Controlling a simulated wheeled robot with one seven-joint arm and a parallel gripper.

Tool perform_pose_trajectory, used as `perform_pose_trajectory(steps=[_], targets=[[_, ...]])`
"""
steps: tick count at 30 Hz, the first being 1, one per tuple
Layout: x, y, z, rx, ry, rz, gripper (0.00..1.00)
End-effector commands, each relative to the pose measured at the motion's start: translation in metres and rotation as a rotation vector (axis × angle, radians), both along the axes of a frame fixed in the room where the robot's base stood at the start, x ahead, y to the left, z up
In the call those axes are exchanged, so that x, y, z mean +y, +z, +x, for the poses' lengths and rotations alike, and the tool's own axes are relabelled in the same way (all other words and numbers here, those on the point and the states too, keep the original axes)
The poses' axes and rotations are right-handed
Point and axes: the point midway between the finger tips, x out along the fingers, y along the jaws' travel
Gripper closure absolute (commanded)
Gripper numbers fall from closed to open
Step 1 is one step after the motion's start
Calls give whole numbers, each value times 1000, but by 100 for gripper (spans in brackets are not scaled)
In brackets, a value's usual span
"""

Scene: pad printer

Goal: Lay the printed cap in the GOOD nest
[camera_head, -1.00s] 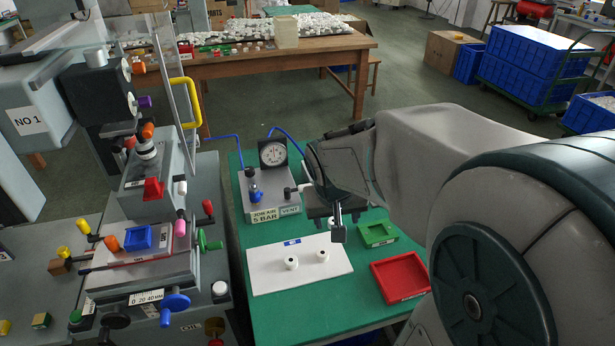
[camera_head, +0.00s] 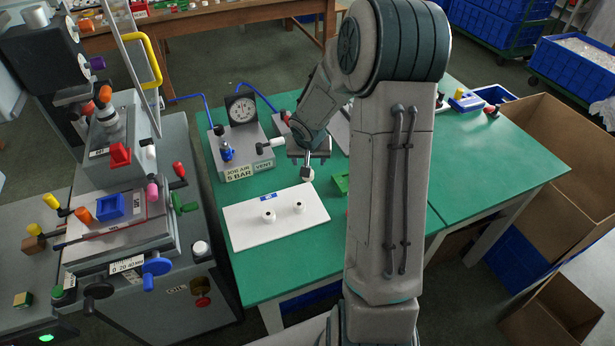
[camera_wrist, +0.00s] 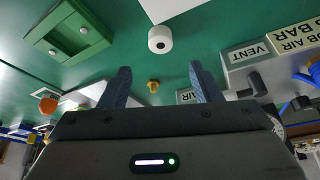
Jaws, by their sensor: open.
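A small white cap (camera_head: 308,176) stands on the green bench just behind the white plate. In the wrist view the cap (camera_wrist: 160,39) shows a dark round mark and lies just beyond my fingertips. My gripper (camera_wrist: 160,72) is open, and nothing is between its fingers. In the head view my gripper (camera_head: 307,162) is right over or behind the cap; the exact gap is unclear. A green tray (camera_head: 341,183), likely the GOOD nest, is right of the cap and partly hidden by my arm. The wrist view shows the tray (camera_wrist: 68,32) without a cap; its label is unreadable.
The white plate (camera_head: 250,235) carries two white caps (camera_head: 268,215). The pad printer (camera_head: 120,200) is at left. The bench's right part is mostly clear.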

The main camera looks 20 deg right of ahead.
Motion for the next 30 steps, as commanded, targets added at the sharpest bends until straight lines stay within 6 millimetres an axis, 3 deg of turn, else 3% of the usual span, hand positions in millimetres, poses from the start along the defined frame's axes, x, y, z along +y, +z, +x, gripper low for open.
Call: perform_pose_trajectory(steps=[3, 10, 18, 29, 30], targets=[[-2, -16, 6, 0, 2, -1, 42], [-4, -31, 10, 1, 1, -1, 42], [-6, -67, 18, 2, 1, -1, 42], [-7, -74, 22, -1, 0, -1, 42], [-7, -74, 22, -1, 0, -1, 53]])
